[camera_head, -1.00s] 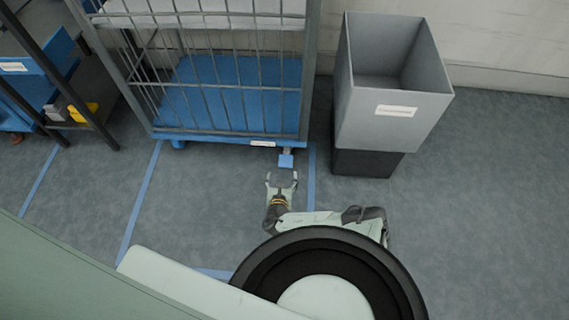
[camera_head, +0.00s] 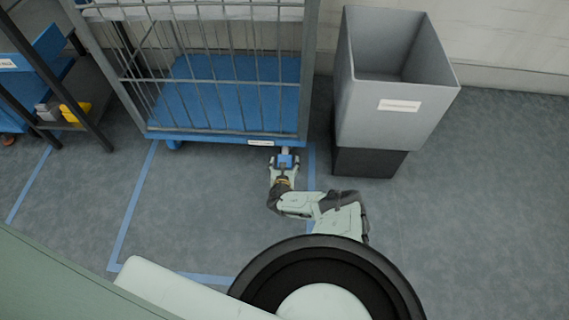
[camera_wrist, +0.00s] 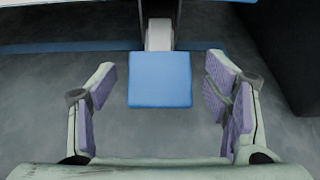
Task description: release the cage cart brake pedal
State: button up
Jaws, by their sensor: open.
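The cage cart (camera_head: 222,95) has a blue base and grey wire sides and stands at the upper left in the head view. Its blue brake pedal (camera_head: 286,161) sticks out from the base's front edge near the right corner. In the wrist view the pedal (camera_wrist: 160,80) is a flat blue square on a pale stem, in the upper middle. My gripper (camera_head: 284,165) is at the pedal in the head view. In the wrist view my gripper (camera_wrist: 160,98) is open, with one finger on each side of the pedal and visible gaps to both. Whether anything touches the pedal from below is hidden.
A tall grey bin (camera_head: 390,110) on a dark base stands close to the right of the cart. A dark rack with blue and yellow items (camera_head: 74,112) is at the left. Blue tape lines (camera_head: 133,210) mark the floor. The floor at the right is clear.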

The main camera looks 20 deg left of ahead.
grip_shut()
dwell(0.8)
